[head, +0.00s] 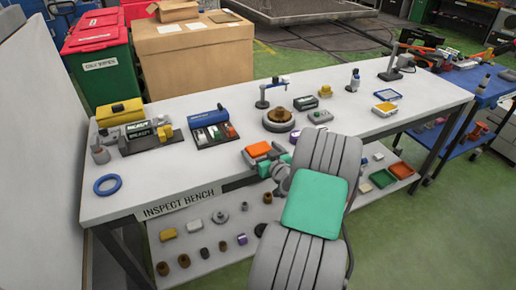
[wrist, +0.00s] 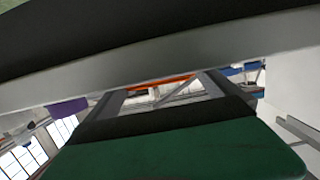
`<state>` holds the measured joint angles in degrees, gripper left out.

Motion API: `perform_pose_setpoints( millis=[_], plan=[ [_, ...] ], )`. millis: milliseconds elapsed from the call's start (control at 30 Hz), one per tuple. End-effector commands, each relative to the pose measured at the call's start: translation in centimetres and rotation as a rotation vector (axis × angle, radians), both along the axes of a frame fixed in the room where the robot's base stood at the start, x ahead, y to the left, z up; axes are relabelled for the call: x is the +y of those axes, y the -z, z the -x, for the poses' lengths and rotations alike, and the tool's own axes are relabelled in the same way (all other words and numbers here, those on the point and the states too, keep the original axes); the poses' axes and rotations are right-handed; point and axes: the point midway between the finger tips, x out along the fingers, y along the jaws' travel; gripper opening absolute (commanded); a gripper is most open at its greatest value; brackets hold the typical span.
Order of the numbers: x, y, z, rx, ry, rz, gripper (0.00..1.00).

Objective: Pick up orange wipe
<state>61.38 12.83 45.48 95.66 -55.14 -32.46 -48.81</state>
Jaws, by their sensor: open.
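The orange wipe (head: 258,148) lies near the front edge of the white inspection bench, just right of its middle. In the wrist view an orange strip (wrist: 158,82) shows beyond the fingers, mostly hidden. My gripper (head: 263,154) is at the wipe, with its grey fingers on either side of the orange patch. The gripper is open. It also shows in the wrist view (wrist: 162,92). I cannot tell whether the fingers touch the wipe.
The bench (head: 180,180) has clear surface in front of the blue case. Small parts fill the lower shelf.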

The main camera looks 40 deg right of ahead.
Motion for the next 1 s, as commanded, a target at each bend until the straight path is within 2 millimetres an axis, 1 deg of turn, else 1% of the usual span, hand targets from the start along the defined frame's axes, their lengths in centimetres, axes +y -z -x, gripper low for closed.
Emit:
perform_pose_setpoints(
  millis=[133, 800, 1000],
  plan=[
    [0.01, 0.03, 0.04, 0.0, 0.0, 0.0, 0.99],
    [0.07, 0.03, 0.05, 0.001, -0.001, 0.0, 0.44],
    [0.05, 0.0, 0.06, 0.001, -0.001, 0.0, 0.44]
  ],
)
